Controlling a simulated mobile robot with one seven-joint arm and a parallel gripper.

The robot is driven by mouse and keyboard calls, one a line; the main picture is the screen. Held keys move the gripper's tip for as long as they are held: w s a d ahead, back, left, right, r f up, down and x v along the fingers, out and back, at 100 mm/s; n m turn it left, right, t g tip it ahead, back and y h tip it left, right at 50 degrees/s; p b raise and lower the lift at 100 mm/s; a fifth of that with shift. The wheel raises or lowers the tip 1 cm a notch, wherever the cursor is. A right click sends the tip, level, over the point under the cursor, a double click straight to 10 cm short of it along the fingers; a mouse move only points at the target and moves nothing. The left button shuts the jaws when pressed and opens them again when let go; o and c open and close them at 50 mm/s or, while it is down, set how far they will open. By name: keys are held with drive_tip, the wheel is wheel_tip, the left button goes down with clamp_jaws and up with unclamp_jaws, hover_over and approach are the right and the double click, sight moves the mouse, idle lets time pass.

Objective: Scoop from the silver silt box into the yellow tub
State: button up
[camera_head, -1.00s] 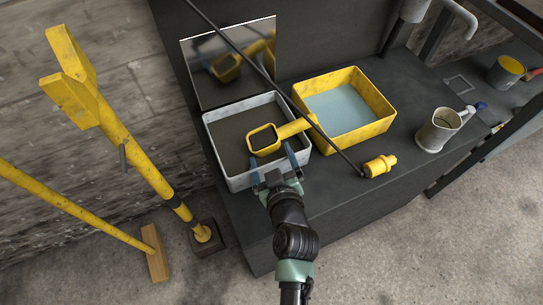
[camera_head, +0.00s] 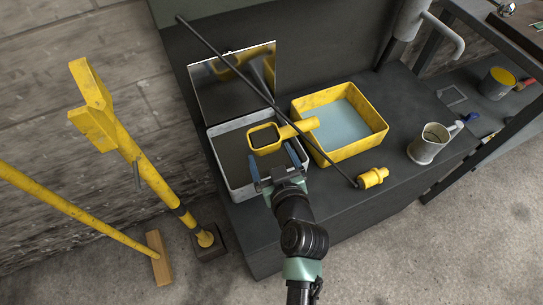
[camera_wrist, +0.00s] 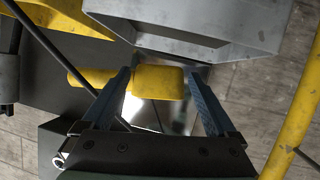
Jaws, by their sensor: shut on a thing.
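The silver silt box (camera_head: 223,175) is an open metal bin with dark contents, at the left of the dark bench; its pale rim shows at the top of the wrist view (camera_wrist: 190,20). The yellow tub (camera_head: 361,148), to its right, holds pale bluish liquid. A yellow scoop (camera_head: 296,129) has its square head over the box's rear and its handle pointing toward the tub. My gripper (camera_head: 271,158) is shut on the scoop; in the wrist view a thick yellow part (camera_wrist: 158,82) lies between the blue fingers (camera_wrist: 157,75). Whether the head holds silt is unclear.
A thin black rod or cable (camera_head: 228,63) slants above the box and tub, near the scoop, to a yellow plug (camera_head: 372,178). A shiny metal panel (camera_head: 232,98) stands behind the box. A grey mug (camera_head: 429,145) is right.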

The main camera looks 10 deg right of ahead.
drive_tip(key=shift+m+y, duration=0.3)
drive_tip(key=shift+m, duration=0.2)
drive_tip(key=shift+r+p, duration=2.3)
drive_tip(key=shift+r, duration=0.8)
drive_tip(key=o, duration=0.7)
drive_tip(key=c, duration=0.7)
drive_tip(key=shift+d, duration=0.15)
